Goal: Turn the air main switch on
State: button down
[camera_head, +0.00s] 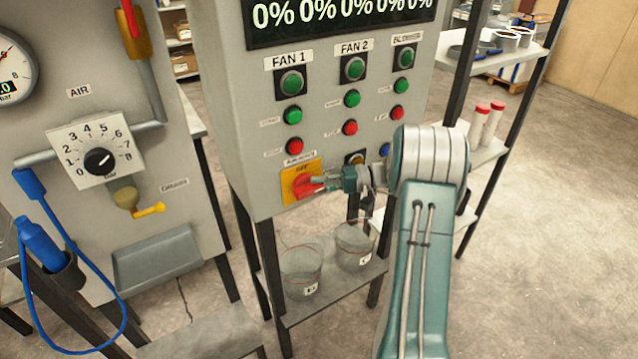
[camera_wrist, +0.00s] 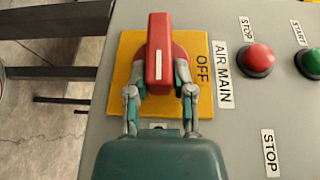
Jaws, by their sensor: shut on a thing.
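The air main switch is a red rotary knob (camera_head: 303,186) on a yellow plate (camera_head: 287,188), low on the grey control panel. In the wrist view the red knob (camera_wrist: 159,50) has a raised handle with a white line, and it stands over the yellow plate (camera_wrist: 125,75). The words OFF and AIR MAIN (camera_wrist: 222,72) are to its right there, turned sideways. The white line runs up and down in that view, not toward OFF. My gripper (camera_head: 325,181) reaches the knob from the right; in the wrist view its fingers (camera_wrist: 160,92) are shut on the knob's two sides.
Red STOP (camera_wrist: 257,59) and green START (camera_wrist: 311,62) buttons sit close by the switch. Fan buttons (camera_head: 293,116) are above it. Two buckets (camera_head: 302,272) stand on a shelf below. The air gauge panel (camera_head: 97,160) is at left.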

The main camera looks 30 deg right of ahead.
jog(key=shift+s+f+m+y, duration=0.1)
jog(key=shift+f+m+y, duration=0.2)
jog(key=shift+f+y, duration=0.2)
jog(key=shift+c, duration=2.4)
grip_release()
jog(key=shift+r, duration=0.15)
jog(key=shift+d+r, duration=0.1)
jog(key=shift+d, duration=0.2)
jog(key=v, duration=1.1)
jog(key=shift+s+d+f, duration=0.15)
jog(key=shift+d+f, duration=0.05)
jog(key=shift+d, duration=0.1)
